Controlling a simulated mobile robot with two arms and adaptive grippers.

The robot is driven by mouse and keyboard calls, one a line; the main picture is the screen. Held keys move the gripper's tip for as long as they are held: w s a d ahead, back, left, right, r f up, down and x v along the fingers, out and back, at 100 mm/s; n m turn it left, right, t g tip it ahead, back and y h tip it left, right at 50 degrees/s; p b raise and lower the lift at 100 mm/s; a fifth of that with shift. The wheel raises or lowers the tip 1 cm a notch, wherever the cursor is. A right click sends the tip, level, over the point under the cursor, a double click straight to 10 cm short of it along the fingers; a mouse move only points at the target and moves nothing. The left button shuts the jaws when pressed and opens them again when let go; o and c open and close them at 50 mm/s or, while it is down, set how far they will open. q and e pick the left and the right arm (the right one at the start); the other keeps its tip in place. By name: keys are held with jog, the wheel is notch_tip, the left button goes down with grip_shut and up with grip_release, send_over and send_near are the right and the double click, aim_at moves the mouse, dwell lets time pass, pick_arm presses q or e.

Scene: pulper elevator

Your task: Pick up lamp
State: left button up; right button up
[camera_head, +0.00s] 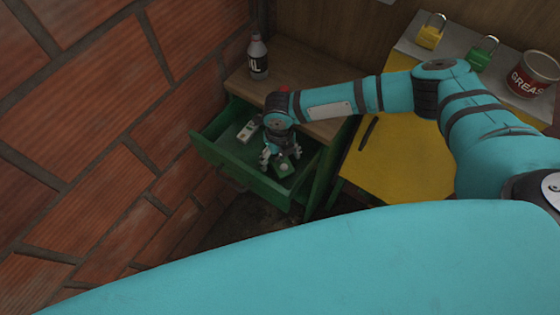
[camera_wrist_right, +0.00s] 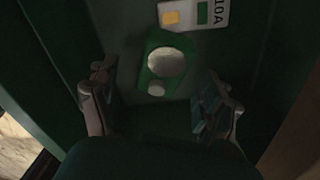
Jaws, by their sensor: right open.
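The lamp is most likely the small green block with a large round white lens and a smaller white disc (camera_wrist_right: 165,62). It lies in the open green drawer and also shows in the head view (camera_head: 284,168), beside the gripper fingers. My right gripper (camera_head: 275,158) reaches down into the drawer. I cannot tell whether a finger touches the block. My left gripper is not in view.
The green drawer (camera_head: 222,158) also holds a white piece marked 10A (camera_wrist_right: 195,14), just beyond the lamp. A yellow padlock (camera_head: 429,36), green padlock (camera_head: 482,55) and grease can (camera_head: 531,76) stand right. A brick wall (camera_head: 80,120) borders the left.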

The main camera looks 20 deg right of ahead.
aim_at(280, 161)
notch_tip(280, 161, down, 4)
jog(key=shift+d+f+p, duration=0.1)
jog(key=shift+f+p, duration=0.05)
jog(key=shift+p, duration=0.25)
jog(key=shift+c, duration=0.4)
jog(key=shift+w, duration=0.1)
jog(key=c, duration=1.3)
